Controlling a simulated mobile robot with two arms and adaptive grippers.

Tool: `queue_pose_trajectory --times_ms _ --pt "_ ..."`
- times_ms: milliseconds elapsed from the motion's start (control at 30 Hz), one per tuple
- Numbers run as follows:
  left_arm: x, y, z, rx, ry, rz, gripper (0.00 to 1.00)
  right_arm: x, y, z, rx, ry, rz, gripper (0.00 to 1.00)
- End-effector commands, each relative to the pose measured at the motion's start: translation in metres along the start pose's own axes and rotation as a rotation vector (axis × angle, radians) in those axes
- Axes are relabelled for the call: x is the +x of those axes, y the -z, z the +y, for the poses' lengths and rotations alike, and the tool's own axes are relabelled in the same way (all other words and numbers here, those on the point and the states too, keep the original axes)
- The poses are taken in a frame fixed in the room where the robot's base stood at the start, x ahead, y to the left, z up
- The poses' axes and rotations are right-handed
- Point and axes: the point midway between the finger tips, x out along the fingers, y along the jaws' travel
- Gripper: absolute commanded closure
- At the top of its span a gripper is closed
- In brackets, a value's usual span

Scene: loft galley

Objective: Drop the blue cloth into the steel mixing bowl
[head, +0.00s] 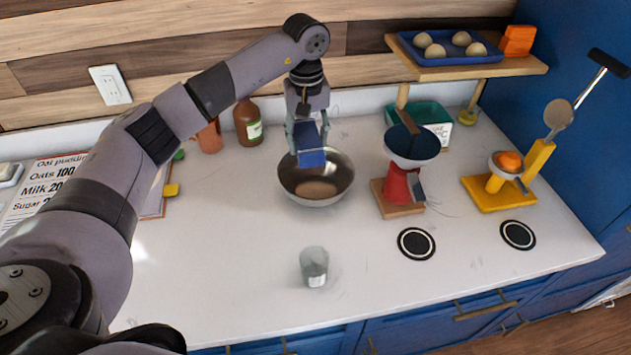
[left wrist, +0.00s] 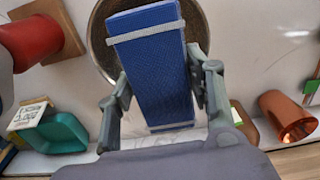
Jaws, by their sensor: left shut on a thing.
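The blue cloth (head: 312,158) is a folded blue block with pale bands near its ends. My left gripper (head: 307,140) is shut on it and holds it over the back part of the steel mixing bowl (head: 338,178). In the left wrist view the cloth (left wrist: 152,75) sits between the two fingers of the gripper (left wrist: 160,95), with the bowl's rim (left wrist: 97,40) behind it. Something tan shows in the bottom of the bowl. The right gripper is not in view.
A glass (head: 314,267) stands in front of the bowl. A red scale (head: 398,185) with a dark pan stands to its right, and a brown bottle (head: 247,122) behind left. A shelf (head: 520,67) holds a blue tray. The front left counter is clear.

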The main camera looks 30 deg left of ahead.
Motion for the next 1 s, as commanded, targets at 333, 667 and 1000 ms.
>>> queue_pose_trajectory --times_ms 333,667,1000 --pt "0.031 0.0 0.0 0.001 -0.002 0.001 0.78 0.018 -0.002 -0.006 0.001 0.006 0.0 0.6" --pt "0.031 0.0 0.0 0.001 -0.001 0.001 0.45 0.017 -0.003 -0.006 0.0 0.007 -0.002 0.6" --pt "0.031 0.0 0.0 0.001 -0.001 0.0 0.29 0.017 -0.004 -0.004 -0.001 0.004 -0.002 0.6"
